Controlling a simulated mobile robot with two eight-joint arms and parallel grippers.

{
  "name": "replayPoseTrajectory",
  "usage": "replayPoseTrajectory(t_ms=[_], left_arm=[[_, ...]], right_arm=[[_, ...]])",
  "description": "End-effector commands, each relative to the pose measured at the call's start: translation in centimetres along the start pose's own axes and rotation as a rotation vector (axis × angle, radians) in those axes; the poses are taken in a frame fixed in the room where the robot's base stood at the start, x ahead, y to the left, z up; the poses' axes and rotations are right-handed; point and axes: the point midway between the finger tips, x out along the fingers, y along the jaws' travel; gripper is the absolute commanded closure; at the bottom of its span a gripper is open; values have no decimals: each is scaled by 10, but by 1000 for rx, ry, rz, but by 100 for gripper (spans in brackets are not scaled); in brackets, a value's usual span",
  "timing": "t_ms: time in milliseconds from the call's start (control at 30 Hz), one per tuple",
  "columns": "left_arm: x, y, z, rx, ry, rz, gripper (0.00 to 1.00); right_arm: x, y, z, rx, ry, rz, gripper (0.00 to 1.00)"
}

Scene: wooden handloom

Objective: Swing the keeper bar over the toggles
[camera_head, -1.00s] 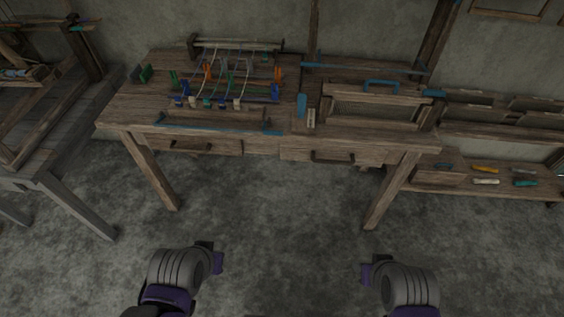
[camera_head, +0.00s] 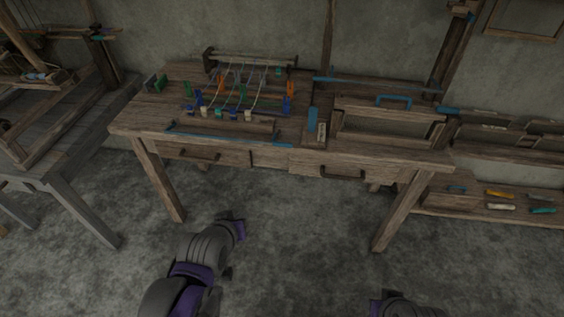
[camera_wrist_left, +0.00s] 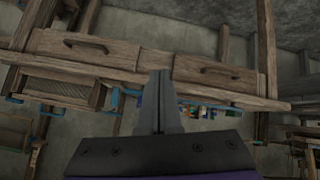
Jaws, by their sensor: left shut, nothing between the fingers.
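The wooden handloom table (camera_head: 290,160) stands ahead. On its left half, small toggle-like pieces in cream, green and blue (camera_head: 232,115) line up with cords running back from them. A long thin blue bar (camera_head: 225,139), which looks like the keeper bar, lies along the front edge before them, apart from my grippers. My left gripper (camera_head: 240,228) is low in front of the table, over the floor. In the left wrist view its fingers (camera_wrist_left: 160,75) are shut and empty, with drawer fronts beyond. My right gripper (camera_head: 378,303) is partly cut off at the bottom edge; its fingers are unclear.
Two drawers with dark handles (camera_head: 342,174) are under the tabletop. A wooden frame with a blue handle (camera_head: 394,101) stands on the table's right half. A grey bench (camera_head: 60,165) is at the left, a low shelf with coloured tools (camera_head: 500,194) at the right. The floor between is clear.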

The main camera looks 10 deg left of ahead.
Motion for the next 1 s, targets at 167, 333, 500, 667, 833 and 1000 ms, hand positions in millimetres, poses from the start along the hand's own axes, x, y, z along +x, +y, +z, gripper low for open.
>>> replayPoseTrajectory(t_ms=[167,333,500,667,833,1000], left_arm=[[91,30,-53,-229,282,150,100],[159,53,-82,-448,524,356,100],[212,67,-82,-654,728,620,100],[242,68,-54,-817,878,906,100],[249,62,-16,-921,971,1169,100],[246,57,8,-963,1008,1314,100]], right_arm=[[41,0,18,0,-15,0,55],[75,0,30,0,-28,0,55],[109,0,41,0,-39,0,55],[135,0,48,0,-45,0,55],[150,0,52,0,-46,0,55],[155,0,52,0,-45,0,55]])
